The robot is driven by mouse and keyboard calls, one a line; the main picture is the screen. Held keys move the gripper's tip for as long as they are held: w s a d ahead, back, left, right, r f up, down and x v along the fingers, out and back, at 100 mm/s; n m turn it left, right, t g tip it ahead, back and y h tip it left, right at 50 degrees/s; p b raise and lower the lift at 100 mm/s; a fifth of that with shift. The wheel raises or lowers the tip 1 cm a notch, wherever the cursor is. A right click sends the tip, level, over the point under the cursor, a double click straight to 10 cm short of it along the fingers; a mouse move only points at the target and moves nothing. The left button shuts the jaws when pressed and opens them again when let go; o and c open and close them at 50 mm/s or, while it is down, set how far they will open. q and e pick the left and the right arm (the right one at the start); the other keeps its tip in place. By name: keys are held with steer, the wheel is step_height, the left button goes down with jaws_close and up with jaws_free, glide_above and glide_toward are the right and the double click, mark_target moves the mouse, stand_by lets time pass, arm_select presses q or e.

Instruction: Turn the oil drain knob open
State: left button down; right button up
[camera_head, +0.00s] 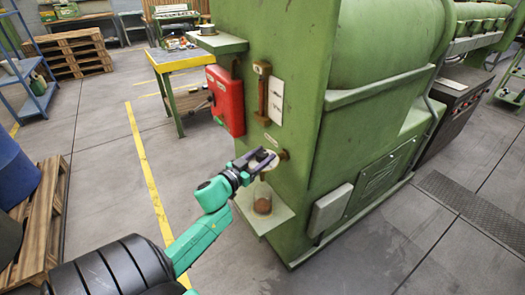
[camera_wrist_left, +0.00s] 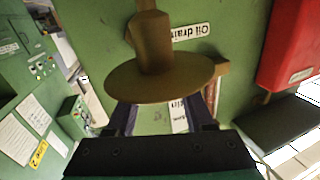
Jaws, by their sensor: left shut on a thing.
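The oil drain knob (camera_wrist_left: 160,78) is a brownish brass disc on a thick stem in the left wrist view, in front of the green machine panel. An upside-down "Oil drain" label (camera_wrist_left: 192,31) is beside the stem. In the head view the knob's fitting (camera_head: 283,155) sticks out of the machine's end face. My left gripper (camera_head: 266,158) is at the knob there; its fingers also show in the left wrist view (camera_wrist_left: 160,118), shut on the knob's disc, whose edge partly hides them. My right gripper is not in view.
A red box (camera_head: 226,100) and a brass-coloured gauge (camera_head: 262,90) are mounted above. A pallet with a blue barrel (camera_head: 15,172) stands left; floor between is clear.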

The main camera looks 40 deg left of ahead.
arm_select(q)
steer(key=m+h, duration=0.2)
steer(key=h, duration=0.1)
steer(key=shift+a+r, duration=0.1)
steer(key=m+g+h, duration=0.1)
steer(key=h, duration=0.1)
steer(key=shift+m+h, duration=0.4)
steer(key=m+g+h+b, duration=0.2)
steer(key=h+b, duration=0.1)
steer(key=b, duration=0.2)
steer(key=m+g+h+b, duration=0.2)
steer(key=h+b, duration=0.1)
steer(key=b, duration=0.2)
steer(key=m+g+h+b, duration=0.2)
steer(key=m+b, duration=0.1)
steer(key=b, duration=0.1)
steer(key=shift+f+h+b, duration=0.3)
steer(key=shift+h+b, duration=0.1)
steer(key=shift+r+m+g+h+b, duration=0.1)
steer(key=shift+m+g+h+b, duration=0.35)
steer(key=shift+g, duration=0.45)
steer(key=shift+m, duration=0.25)
steer(key=shift+m+g+h, duration=0.4)
steer(key=shift+g+h, duration=0.05)
steer(key=shift+g, duration=0.45)
